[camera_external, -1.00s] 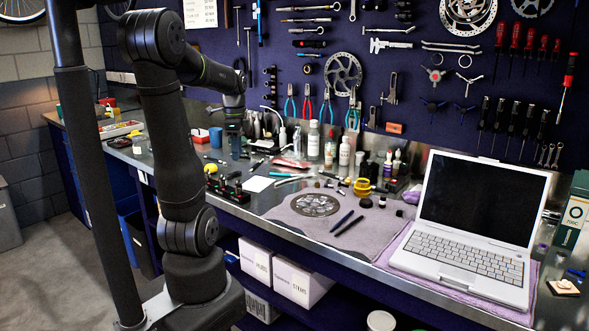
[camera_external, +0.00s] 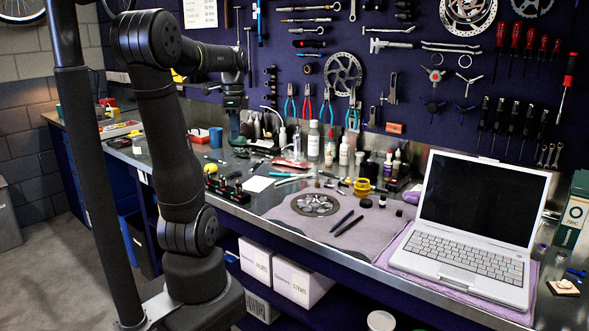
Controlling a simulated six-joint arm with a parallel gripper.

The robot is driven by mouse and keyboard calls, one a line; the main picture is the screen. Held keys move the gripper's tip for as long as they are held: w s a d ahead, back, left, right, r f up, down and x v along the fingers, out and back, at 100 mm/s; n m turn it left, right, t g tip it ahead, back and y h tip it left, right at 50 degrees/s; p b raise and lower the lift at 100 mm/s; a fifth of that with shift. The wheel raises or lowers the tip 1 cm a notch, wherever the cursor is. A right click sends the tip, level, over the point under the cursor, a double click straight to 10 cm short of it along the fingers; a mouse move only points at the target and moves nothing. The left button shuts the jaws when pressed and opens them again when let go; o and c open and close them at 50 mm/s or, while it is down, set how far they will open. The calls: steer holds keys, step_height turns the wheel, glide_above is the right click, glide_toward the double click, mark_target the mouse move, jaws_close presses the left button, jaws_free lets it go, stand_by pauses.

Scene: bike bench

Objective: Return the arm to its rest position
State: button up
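My gripper (camera_external: 233,112) is the small dark end of my arm, pointing down in front of the pegboard, above the back of the bench. It is too small and dark to tell whether the fingers are apart or closed, or whether anything is between them. My upper arm stands nearly upright and the forearm reaches right, roughly level.
Below my gripper on the workbench (camera_external: 262,208) are a blue cup (camera_external: 215,137), bottles (camera_external: 313,139) and loose tools. Pliers (camera_external: 290,104) hang on the pegboard (camera_external: 420,75) to the right. An open laptop (camera_external: 470,225) stands at the right. A dark post (camera_external: 85,170) stands at left.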

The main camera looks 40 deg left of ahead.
step_height(320, 180, down, 17)
steer(key=shift+r, duration=0.2)
stand_by(0.5)
step_height(320, 180, up, 18)
step_height(320, 180, down, 18)
steer(key=shift+r, duration=0.2)
steer(key=shift+f, duration=0.25)
steer(key=n, duration=1)
steer(key=shift+a+r+n, duration=0.1)
steer(key=shift+n, duration=0.2)
steer(key=shift+r, duration=1.7)
